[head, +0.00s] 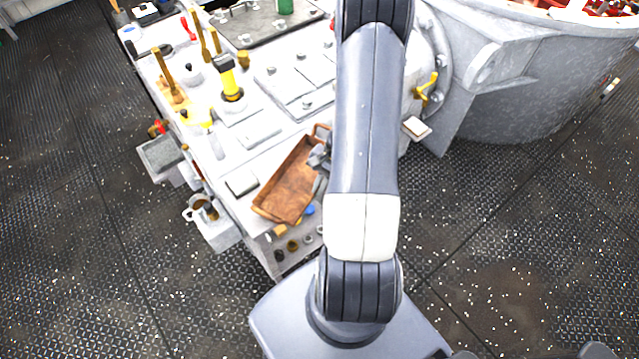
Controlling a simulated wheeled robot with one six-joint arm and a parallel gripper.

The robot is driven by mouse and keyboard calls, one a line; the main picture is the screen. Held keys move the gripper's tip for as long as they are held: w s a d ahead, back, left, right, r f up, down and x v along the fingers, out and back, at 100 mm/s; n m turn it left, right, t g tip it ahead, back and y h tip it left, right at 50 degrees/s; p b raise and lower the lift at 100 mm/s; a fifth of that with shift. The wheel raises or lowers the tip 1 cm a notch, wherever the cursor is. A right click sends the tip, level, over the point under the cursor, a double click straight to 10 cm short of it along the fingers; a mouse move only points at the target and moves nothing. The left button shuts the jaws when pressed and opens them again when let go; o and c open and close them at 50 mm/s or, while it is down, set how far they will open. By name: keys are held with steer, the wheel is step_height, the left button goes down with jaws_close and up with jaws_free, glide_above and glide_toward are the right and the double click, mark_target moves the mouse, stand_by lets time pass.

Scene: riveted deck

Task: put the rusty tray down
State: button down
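The rusty tray (286,193) is a brown, shallow rectangular tray with raised walls and a loop handle at its far end. It shows over the near part of the pale workbench, left of my arm. My gripper (319,161) is at the tray's right wall near the far end and appears shut on it. My arm hides part of the gripper and the tray's right side. I cannot tell whether the tray's underside touches the bench.
The pale workbench (262,158) carries a yellow-and-black tool (230,84), wooden-handled tools (166,72) and bolted plates. A mug (202,208) stands on a side ledge at left. A large grey round vessel (540,90) stands at right. The deck at left is open.

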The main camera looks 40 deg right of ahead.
steer(key=shift+f+b, duration=0.55)
steer(key=shift+b, duration=0.05)
steer(key=c, duration=2.1)
jaws_free()
steer(key=o, duration=0.5)
steer(key=v, duration=1.1)
steer(key=shift+f, duration=0.1)
